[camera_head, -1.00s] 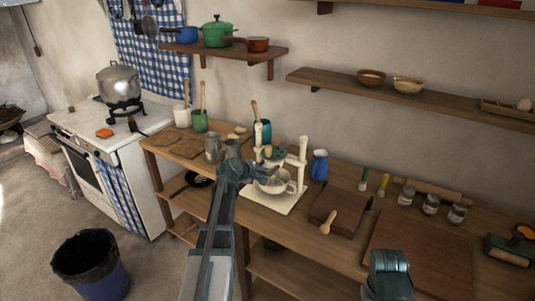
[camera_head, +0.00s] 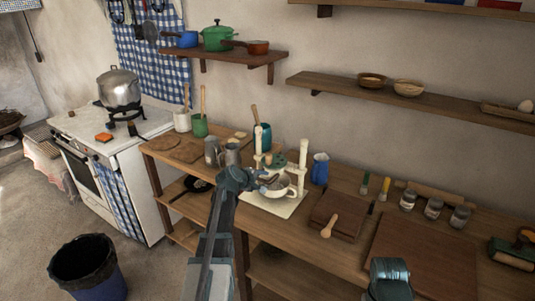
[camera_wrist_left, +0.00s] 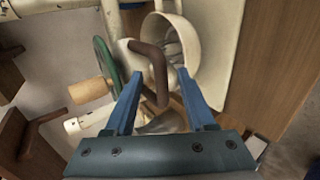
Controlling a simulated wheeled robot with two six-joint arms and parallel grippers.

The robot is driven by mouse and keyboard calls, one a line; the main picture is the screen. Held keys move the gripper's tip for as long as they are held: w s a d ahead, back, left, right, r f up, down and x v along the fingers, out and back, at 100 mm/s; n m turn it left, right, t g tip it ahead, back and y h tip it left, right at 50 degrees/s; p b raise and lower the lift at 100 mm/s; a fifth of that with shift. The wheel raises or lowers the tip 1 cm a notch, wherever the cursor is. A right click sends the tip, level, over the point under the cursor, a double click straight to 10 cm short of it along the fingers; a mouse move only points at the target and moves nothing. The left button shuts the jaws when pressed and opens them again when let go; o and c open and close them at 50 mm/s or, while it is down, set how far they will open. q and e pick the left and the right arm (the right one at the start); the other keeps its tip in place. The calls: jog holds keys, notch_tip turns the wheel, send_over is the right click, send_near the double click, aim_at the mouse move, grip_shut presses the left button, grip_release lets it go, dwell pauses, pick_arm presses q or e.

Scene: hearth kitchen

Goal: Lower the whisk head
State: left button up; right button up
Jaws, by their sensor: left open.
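The whisk stand has a cream base (camera_head: 272,205), two cream posts and a green wheel (camera_wrist_left: 104,66). A cream bowl (camera_head: 284,186) stands on the base and also shows in the left wrist view (camera_wrist_left: 188,35). The wire whisk (camera_wrist_left: 172,46) is partly hidden at the bowl's mouth. My left gripper (camera_head: 262,182) is in front of the stand and covers part of it. In the left wrist view its blue fingers (camera_wrist_left: 159,76) are apart, with a bent brown crank handle (camera_wrist_left: 158,72) between them; contact cannot be told. My right gripper's fingers do not show.
Grey metal jugs (camera_head: 222,153) stand left of the stand, and a blue jug (camera_head: 319,169) stands to its right. Farther right are a brown board (camera_head: 337,212) with a wooden spoon, and several jars (camera_head: 433,208). A wooden shelf (camera_head: 400,98) hangs above.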

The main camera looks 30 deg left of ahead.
pick_arm(q)
jog(key=p+v, duration=0.3)
jog(key=v, duration=0.4)
jog(key=shift+p, duration=0.4)
jog(key=shift+w, duration=0.1)
jog(key=shift+d, duration=0.1)
jog(key=s+d+f+m+g+h, duration=0.1)
jog(key=s+d+f+m+g, duration=0.15)
jog(key=d, duration=0.55)
jog(key=s+d+f+m+g, duration=0.2)
jog(key=d+m, duration=0.2)
jog(key=d, duration=0.5)
jog(key=s+d+f+m+g+h, duration=0.1)
jog(key=s+d+f+m+g, duration=0.2)
jog(key=d, duration=0.5)
jog(key=s+d+f+m+g+y, duration=0.1)
jog(key=s+d+m+g+y, duration=0.1)
jog(key=s+d+m, duration=0.3)
jog(key=s+d+f+m+g+y, duration=0.1)
jog(key=s+d+m, duration=0.5)
jog(key=s, duration=0.7)
jog(key=shift+d+g+y, duration=0.55)
jog(key=shift+d+y, duration=0.05)
jog(key=shift+y, duration=0.1)
